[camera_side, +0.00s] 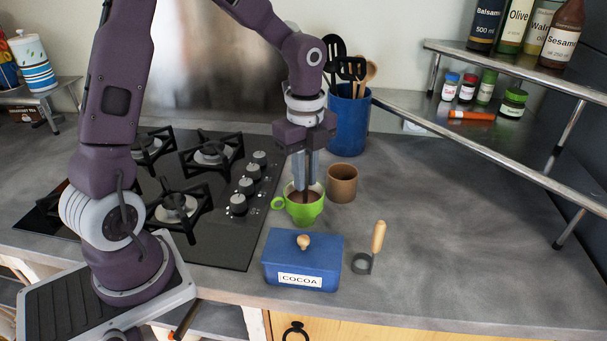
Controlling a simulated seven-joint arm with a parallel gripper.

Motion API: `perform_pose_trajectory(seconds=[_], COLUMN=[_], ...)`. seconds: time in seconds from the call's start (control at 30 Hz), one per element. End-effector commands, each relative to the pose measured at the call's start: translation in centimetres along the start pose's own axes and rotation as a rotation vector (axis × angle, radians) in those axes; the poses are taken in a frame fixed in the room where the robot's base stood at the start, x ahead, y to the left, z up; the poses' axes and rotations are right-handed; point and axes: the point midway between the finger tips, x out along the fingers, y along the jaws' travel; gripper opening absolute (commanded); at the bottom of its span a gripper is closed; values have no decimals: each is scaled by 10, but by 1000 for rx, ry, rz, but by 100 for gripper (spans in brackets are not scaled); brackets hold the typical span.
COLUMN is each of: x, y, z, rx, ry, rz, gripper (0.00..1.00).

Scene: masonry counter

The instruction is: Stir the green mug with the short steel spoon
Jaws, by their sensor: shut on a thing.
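The green mug (304,211) stands upright on the counter, its handle to the left and a brown content showing inside. My gripper (305,186) points straight down over it, with the fingertips at the mug's mouth. It is shut on a thin dark upright piece, which I take to be the short steel spoon (307,192). The fingers hide most of the spoon. Its lower end is down in the mug and its bowl cannot be seen.
A brown cup (342,183) stands close behind the mug on the right. A blue cocoa box (302,262) is in front, with a wooden-handled scoop (372,250) beside it. The hob (230,235) is left; a blue utensil holder (349,125) stands behind. The right counter is clear.

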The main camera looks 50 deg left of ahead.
Motion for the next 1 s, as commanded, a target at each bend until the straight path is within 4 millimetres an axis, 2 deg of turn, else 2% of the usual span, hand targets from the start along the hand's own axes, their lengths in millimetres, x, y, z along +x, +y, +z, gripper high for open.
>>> perform_pose_trajectory(seconds=[0.37, 1.0], x=[-5, -72], y=[1, 2], z=[2, 2], rx=[-1, 0], ry=[0, -1], rz=[-4, -4], gripper=[0, 0])
